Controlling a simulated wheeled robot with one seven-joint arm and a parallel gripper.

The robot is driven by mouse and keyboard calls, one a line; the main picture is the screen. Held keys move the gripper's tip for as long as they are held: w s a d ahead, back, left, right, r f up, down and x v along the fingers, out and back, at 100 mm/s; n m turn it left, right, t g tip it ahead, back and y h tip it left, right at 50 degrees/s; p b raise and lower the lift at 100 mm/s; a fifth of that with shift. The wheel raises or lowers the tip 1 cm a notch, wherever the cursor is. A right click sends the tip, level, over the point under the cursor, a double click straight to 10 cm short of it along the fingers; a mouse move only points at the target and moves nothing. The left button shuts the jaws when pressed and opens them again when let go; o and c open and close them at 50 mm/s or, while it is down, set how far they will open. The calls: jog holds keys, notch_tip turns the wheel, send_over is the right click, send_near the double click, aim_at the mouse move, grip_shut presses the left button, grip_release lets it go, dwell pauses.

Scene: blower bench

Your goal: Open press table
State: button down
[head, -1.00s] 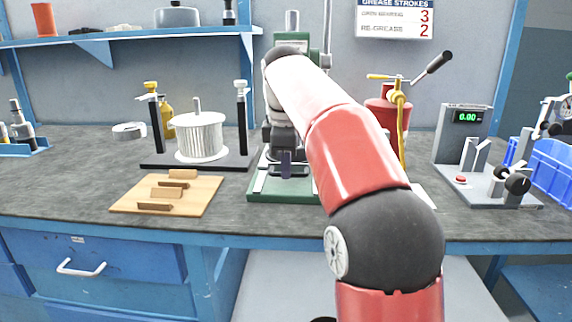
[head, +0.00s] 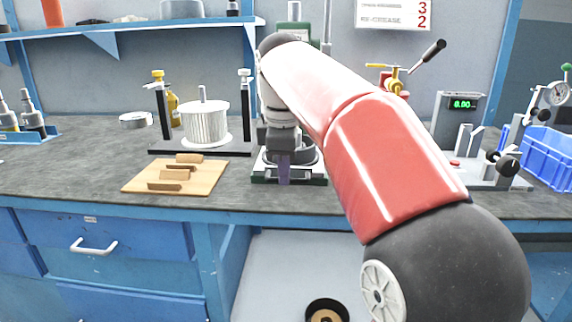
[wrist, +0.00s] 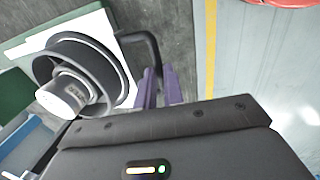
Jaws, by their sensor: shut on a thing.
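The green press (head: 294,12) stands at the back of the bench, largely hidden behind my red arm. Its base (head: 318,180) shows near the bench's front part, with a dark round part (head: 306,156) above it. My gripper (head: 283,168) points down at the front of the press. In the wrist view, my purple fingers (wrist: 158,88) are shut on a black bent handle (wrist: 150,46). The handle reaches toward a white plate (wrist: 70,30) carrying a black ring-shaped part (wrist: 112,62), with a silver cylinder (wrist: 62,95) over it. The handle's gripped end is hidden between the fingers.
A wooden board with blocks (head: 136,180) and a white spool on a black stand (head: 205,124) stand left of the press. A scale-like device (head: 458,125) and a blue bin (head: 548,155) are on the right. Bare bench lies between board and press.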

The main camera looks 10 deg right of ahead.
jog(key=shift+s+a, duration=0.2)
jog(key=shift+s, duration=0.3)
jog(key=c, duration=1.5)
grip_release()
notch_tip(320, 180, up, 8)
jog(key=s+p, duration=0.1)
jog(key=p, duration=0.1)
jog(key=shift+s+a+f, duration=0.15)
jog(key=shift+s+a, duration=0.05)
